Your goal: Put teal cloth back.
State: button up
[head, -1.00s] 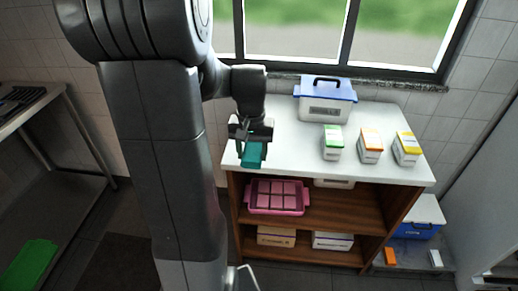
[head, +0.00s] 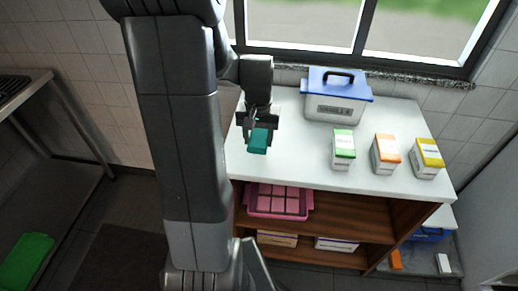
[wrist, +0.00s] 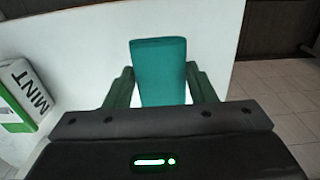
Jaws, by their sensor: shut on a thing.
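The teal cloth (head: 258,142) looks like a folded teal block. My gripper (head: 260,130) is shut on it, at the left end of the white counter top (head: 300,164). In the wrist view the teal cloth (wrist: 160,70) stands out between the two fingers (wrist: 162,90), with the white surface behind it. Whether the cloth touches the counter or hangs just above it, I cannot tell.
A blue-lidded container (head: 336,100) stands at the back of the counter. Green (head: 343,150), orange (head: 385,155) and yellow (head: 427,160) cartons stand to the right. A pink tray (head: 279,201) sits on the shelf below. The counter's front left is clear.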

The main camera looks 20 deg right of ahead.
aim_at(258, 159)
jog(key=shift+f, duration=2.95)
jog(key=shift+f, duration=0.1)
jog(key=o, duration=0.9)
jog(key=shift+o, duration=0.2)
notch_tip(258, 159, up, 12)
jog(key=shift+r, duration=0.15)
